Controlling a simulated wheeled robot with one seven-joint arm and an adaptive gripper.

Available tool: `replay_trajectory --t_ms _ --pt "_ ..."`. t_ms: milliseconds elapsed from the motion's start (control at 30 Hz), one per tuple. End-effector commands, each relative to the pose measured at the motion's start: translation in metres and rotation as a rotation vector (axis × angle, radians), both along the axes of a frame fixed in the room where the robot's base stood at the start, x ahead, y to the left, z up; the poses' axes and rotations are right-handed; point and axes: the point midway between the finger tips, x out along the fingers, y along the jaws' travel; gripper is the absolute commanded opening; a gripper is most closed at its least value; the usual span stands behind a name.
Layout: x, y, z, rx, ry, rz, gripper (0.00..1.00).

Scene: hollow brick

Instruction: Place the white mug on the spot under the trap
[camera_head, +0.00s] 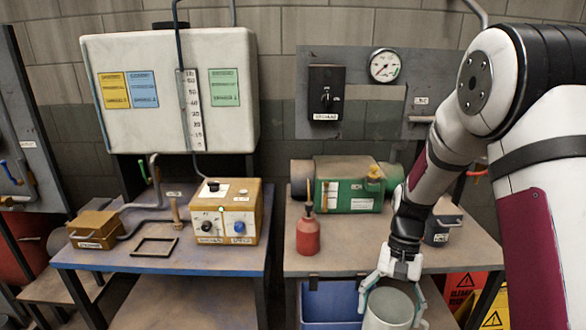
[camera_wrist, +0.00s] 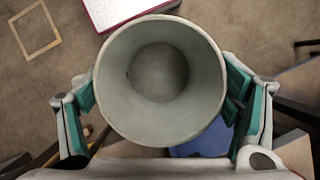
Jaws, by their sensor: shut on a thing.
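The white mug (camera_head: 390,305), a pale grey-white cup, is held upright between the fingers of my gripper (camera_head: 391,292) at the front of the right table. In the wrist view the empty inside of the mug (camera_wrist: 160,72) faces the camera, with the teal finger pads of my gripper (camera_wrist: 163,88) on both sides of it. A dark square outline (camera_head: 155,247) lies on the left table, near a bent grey pipe (camera_head: 153,185). I cannot tell for sure which part is the trap.
The left table (camera_head: 95,262) also carries a brass box (camera_head: 94,229) and a control box (camera_head: 225,212). The right table (camera_head: 335,262) carries a red bottle (camera_head: 309,236) and a green machine (camera_head: 347,185). A blue bin (camera_head: 332,303) stands below. A pale square outline (camera_wrist: 34,30) shows in the wrist view.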

Motion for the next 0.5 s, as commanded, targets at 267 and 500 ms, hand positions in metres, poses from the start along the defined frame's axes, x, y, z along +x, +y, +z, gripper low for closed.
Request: replay_trajectory --t_ms 267,500 --pt "0.044 0.015 -0.016 0.0 -0.001 0.38 0.36" --pt "0.048 0.016 -0.018 0.002 0.0 0.425 0.36"
